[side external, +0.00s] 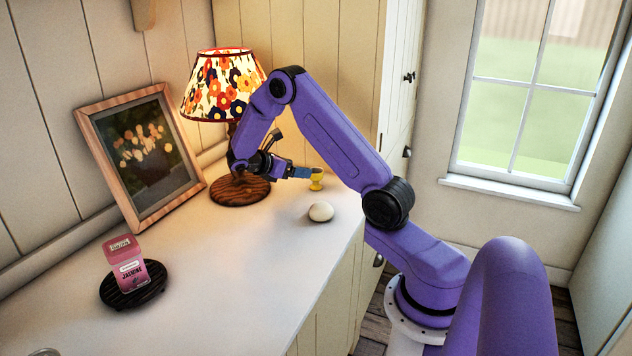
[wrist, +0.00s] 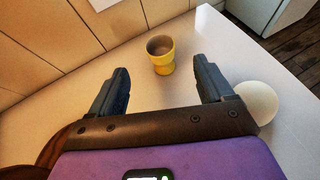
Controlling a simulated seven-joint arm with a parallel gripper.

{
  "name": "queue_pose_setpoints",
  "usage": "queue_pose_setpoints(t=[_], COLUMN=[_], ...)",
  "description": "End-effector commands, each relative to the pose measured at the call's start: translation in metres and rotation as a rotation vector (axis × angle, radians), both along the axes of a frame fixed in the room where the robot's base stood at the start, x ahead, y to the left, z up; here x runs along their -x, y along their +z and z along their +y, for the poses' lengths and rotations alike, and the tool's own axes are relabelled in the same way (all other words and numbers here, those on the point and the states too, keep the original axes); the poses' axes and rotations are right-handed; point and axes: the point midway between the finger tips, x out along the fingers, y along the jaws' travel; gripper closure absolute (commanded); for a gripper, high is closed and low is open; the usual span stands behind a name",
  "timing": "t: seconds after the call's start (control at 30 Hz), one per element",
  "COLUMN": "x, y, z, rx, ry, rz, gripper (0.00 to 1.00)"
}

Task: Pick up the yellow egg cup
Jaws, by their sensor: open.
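The yellow egg cup (side external: 317,181) stands upright on the white counter in the side external view, close to the tips of my gripper (side external: 305,173). In the wrist view the yellow egg cup (wrist: 162,59) is upright and looks empty, with a brownish inside. There it lies a little beyond my gripper's fingertips (wrist: 163,76), roughly midway between them. My gripper is open and holds nothing. In the side external view the fingertips partly overlap the cup's left side, and I cannot tell whether they touch it.
A white egg (side external: 320,212) lies near the cup, just right of the right finger in the wrist view (wrist: 257,101). A lamp (side external: 238,190) stands behind my gripper. A framed picture (side external: 196,186) leans on the wall. A pink jasmine box (side external: 124,264) sits on a dark trivet (side external: 152,292). The front counter (side external: 235,285) is clear.

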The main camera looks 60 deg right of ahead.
Motion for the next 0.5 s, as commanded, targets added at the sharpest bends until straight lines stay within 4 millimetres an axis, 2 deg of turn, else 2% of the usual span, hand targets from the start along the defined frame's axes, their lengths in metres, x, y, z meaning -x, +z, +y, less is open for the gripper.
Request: queue_pose_setpoints(t=[0.2, 0.5], x=[0.013, 0.02], y=[-0.016, -0.025], z=[-0.03, -0.047], rx=[-0.001, -0.001], ry=[-0.001, -0.001], rz=[0.002, 0.0], gripper=[0.2, 0.2])
